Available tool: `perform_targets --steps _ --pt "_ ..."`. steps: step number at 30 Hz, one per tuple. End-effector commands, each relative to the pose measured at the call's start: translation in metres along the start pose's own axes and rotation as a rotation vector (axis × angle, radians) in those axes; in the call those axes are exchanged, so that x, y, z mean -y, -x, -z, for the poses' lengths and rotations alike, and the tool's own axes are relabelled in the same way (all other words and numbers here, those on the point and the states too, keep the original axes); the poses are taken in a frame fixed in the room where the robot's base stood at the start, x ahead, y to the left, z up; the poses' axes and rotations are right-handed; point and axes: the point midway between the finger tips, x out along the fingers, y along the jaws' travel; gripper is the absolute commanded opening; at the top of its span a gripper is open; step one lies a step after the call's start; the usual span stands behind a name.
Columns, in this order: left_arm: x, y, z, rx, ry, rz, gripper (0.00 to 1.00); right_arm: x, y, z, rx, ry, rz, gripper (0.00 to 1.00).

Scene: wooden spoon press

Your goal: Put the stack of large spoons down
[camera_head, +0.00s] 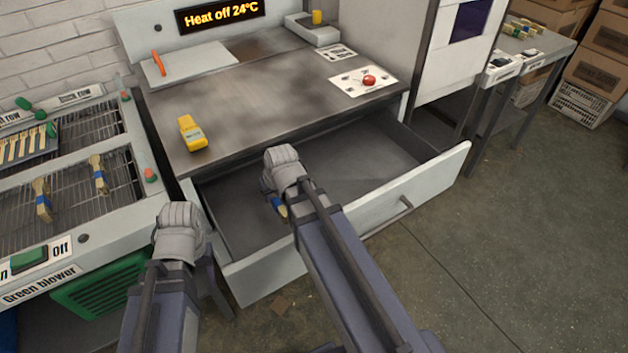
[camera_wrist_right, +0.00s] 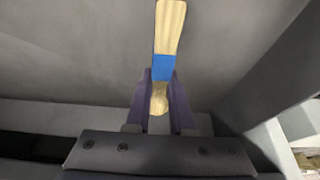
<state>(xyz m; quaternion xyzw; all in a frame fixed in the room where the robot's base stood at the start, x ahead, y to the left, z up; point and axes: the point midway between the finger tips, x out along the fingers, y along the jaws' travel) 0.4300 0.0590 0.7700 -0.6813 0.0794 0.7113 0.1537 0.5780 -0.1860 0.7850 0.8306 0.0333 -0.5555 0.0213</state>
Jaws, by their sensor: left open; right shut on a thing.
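The stack of large spoons (camera_wrist_right: 171,28) is pale wood with a blue band (camera_wrist_right: 163,68) around it. In the right wrist view my right gripper (camera_wrist_right: 161,80) is shut on it near the band, over a grey surface. In the head view a small part of the stack (camera_head: 281,210) shows beside my right gripper (camera_head: 272,199), over the open drawer (camera_head: 345,160); the arm hides the rest. I cannot tell whether the stack touches the drawer floor. My left gripper (camera_head: 178,222) is at the lower left, in front of the drawer's left corner; its fingers are hidden.
The drawer's white front panel (camera_head: 440,180) stands up as an edge. Banded spoon bundles (camera_head: 100,175) lie on the rack at left.

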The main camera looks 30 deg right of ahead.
Motion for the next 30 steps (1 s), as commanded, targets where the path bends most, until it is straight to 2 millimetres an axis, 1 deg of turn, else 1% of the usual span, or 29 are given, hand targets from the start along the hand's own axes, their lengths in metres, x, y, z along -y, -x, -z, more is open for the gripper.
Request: perform_targets --steps 1,5,8,21,25,27,30 --pt "0.0 -0.004 0.0 0.0 0.0 0.0 0.51 0.0 -0.004 -0.002 0.0 0.0 0.0 0.0" --pt "0.0 -0.004 0.0 0.0 0.0 0.0 0.51 -0.002 -0.004 -0.002 0.0 -0.001 0.0 0.0" --pt "0.0 -0.004 0.0 0.0 0.0 0.0 0.51 -0.016 -0.003 -0.001 0.0 -0.005 -0.002 0.0" --pt "0.0 -0.004 0.0 0.0 0.0 0.0 0.51 -0.127 -0.004 0.0 0.0 -0.006 -0.002 0.0" --pt "0.0 -0.004 0.0 0.0 0.0 0.0 0.51 -0.151 -0.004 0.0 0.0 -0.004 -0.001 0.0" --pt "0.0 -0.004 0.0 0.0 0.0 0.0 0.51 -0.159 -0.004 -0.001 0.0 -0.002 0.0 0.0" --pt "0.0 -0.004 0.0 0.0 0.0 0.0 0.51 -0.166 -0.003 -0.001 0.0 -0.002 0.0 0.0"
